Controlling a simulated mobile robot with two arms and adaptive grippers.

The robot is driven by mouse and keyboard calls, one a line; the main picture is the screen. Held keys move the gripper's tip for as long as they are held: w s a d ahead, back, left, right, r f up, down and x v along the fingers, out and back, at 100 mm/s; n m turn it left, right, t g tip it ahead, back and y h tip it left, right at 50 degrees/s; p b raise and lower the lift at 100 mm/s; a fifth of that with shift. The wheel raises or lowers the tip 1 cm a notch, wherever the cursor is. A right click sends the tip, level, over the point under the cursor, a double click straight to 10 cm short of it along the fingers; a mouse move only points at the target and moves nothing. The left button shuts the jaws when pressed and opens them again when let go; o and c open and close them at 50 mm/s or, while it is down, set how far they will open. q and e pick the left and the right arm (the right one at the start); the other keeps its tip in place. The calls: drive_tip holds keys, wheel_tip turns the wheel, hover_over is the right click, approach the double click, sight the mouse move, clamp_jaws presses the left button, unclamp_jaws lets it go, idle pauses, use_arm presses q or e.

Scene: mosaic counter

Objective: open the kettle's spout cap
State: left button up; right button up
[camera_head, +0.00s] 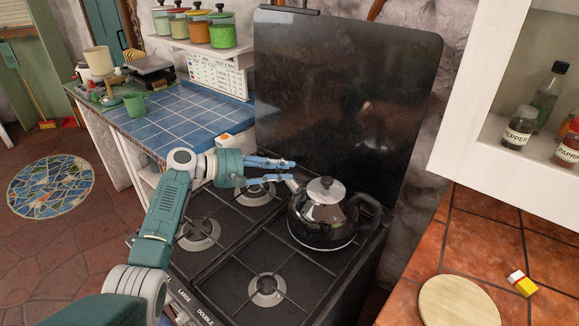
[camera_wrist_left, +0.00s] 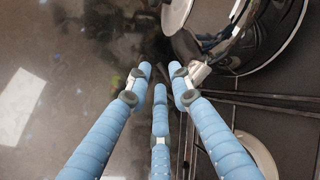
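A dark, glossy kettle (camera_head: 322,218) with a silver lid and black knob stands on the right rear part of the stove. Its handle points right and its spout points left, toward my left gripper (camera_head: 292,171). In the left wrist view the kettle (camera_wrist_left: 245,45) fills the upper right. A pale spout end with its cap (camera_wrist_left: 198,73) shows close beside the right fingertip; whether they touch I cannot tell. The blue fingers of my left gripper (camera_wrist_left: 161,70) are partly apart, with nothing visible between them. My right gripper is not in view.
The black stove (camera_head: 225,255) has several burners; its upright black panel (camera_head: 340,90) stands behind the kettle. A blue tiled counter (camera_head: 180,118) with a green mug (camera_head: 135,104) is left. A round wooden board (camera_head: 455,302) lies on the right counter, below a white cabinet (camera_head: 480,110).

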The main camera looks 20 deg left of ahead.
use_arm(q)
drive_tip(key=shift+x, duration=1)
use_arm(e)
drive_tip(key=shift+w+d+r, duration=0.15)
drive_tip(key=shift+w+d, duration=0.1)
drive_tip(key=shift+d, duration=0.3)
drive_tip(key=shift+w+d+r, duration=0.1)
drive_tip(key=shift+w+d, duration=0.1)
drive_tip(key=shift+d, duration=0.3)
use_arm(q)
clamp_jaws()
drive_tip(key=shift+p, duration=0.3)
drive_tip(key=y+p, duration=0.1)
drive_tip(key=p, duration=0.1)
drive_tip(key=m+p, duration=0.1)
drive_tip(key=shift+s+d+r+m+y+p, duration=0.1)
drive_tip(key=shift+d+r+m+y+p, duration=0.1)
drive_tip(key=shift+d+m+y+p, duration=0.15)
drive_tip(key=shift+a+f+m+y+p, duration=0.1)
drive_tip(key=shift+f+m+y+p, duration=0.15)
drive_tip(key=shift+y+p, duration=0.15)
drive_tip(key=shift+f+y, duration=0.2)
drive_tip(key=shift+y, duration=0.05)
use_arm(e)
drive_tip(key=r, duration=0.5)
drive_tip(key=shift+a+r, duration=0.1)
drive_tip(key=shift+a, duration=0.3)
